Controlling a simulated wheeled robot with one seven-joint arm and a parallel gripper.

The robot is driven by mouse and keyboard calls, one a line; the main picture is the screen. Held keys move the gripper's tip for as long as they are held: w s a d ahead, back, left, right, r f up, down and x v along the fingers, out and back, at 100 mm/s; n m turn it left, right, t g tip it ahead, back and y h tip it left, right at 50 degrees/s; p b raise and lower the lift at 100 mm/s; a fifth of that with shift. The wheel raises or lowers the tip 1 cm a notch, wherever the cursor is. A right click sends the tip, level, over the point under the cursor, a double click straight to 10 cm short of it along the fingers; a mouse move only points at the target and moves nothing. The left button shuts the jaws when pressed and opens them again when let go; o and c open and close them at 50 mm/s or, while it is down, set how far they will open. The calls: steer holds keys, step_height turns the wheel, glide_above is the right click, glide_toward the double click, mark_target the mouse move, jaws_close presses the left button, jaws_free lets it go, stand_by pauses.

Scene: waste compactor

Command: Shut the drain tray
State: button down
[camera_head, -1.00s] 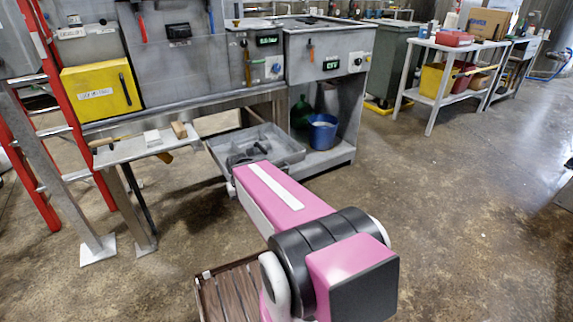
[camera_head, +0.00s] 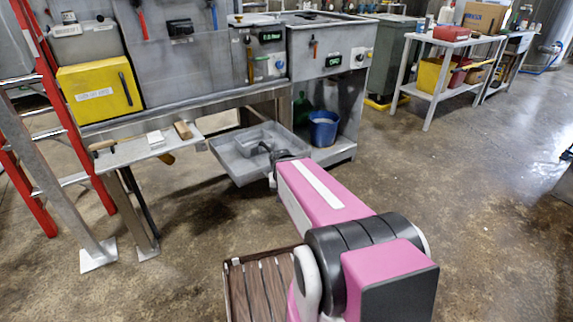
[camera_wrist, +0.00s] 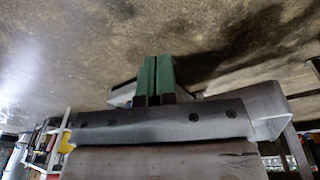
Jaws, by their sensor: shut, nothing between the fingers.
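The drain tray (camera_head: 232,160) is a shallow grey tray standing out, open, from under the grey machine's bench in the head view. My gripper (camera_head: 273,154) shows there as a small dark shape at the tray's right front side, partly hidden by my pink arm. I cannot tell whether it touches the tray. In the wrist view, my gripper's two green fingers (camera_wrist: 155,62) are side by side, shut and empty. Pale grey surfaces show behind them, and I cannot tell whether these are the tray.
A blue bucket (camera_head: 323,128) stands on the shelf right of the tray. A narrow side table (camera_head: 140,152) stands to its left, with a red ladder (camera_head: 68,128) beyond. A white table (camera_head: 452,43) is at the back right. The floor on the right is clear.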

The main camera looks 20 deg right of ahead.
steer(key=w+d+m+t+h, duration=0.1)
steer(key=w+d+m+t, duration=0.7)
steer(key=d+m+t, duration=0.35)
steer(key=s+a+m+t+y, duration=0.1)
steer(key=s+a+t+y, duration=0.1)
steer(key=s+t+y, duration=0.35)
steer(key=w+a+g+y, duration=0.1)
steer(key=w+a, duration=0.3)
steer(key=w, duration=1.1)
steer(key=shift+a+r+y, duration=0.2)
steer(key=shift+y, duration=0.15)
steer(key=shift+w, duration=0.1)
